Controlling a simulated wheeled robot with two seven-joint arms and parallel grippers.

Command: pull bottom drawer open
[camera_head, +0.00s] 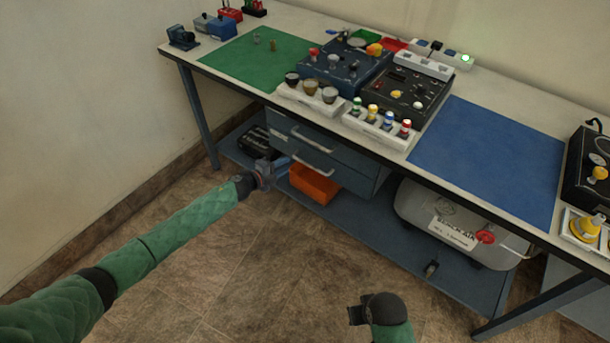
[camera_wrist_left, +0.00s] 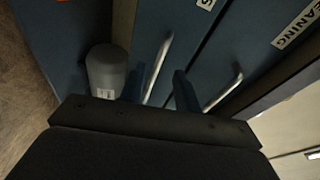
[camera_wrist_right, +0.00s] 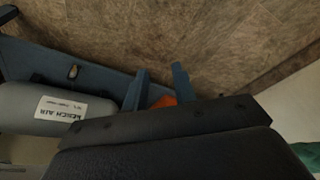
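The blue drawer unit hangs under the bench, its two drawers looking shut. The bottom drawer's pale bar handle (camera_head: 312,166) sits below the top drawer's handle (camera_head: 312,141). My left gripper (camera_head: 281,166) is near the left end of the bottom handle. In the left wrist view its two fingers (camera_wrist_left: 160,88) are apart, and the bottom handle (camera_wrist_left: 158,66) shows between them; contact cannot be told. The top handle (camera_wrist_left: 224,92) lies right of the fingers. My right gripper (camera_head: 356,314) is low over the floor, away from the drawers; its fingers (camera_wrist_right: 159,88) are apart and empty.
An orange bin (camera_head: 314,185) and a black case (camera_head: 258,139) are on the lower shelf (camera_head: 370,222). A grey air tank (camera_head: 415,205) lies further right. A grey rounded object (camera_wrist_left: 107,68) is beside the left fingers. The floor before the drawers is clear.

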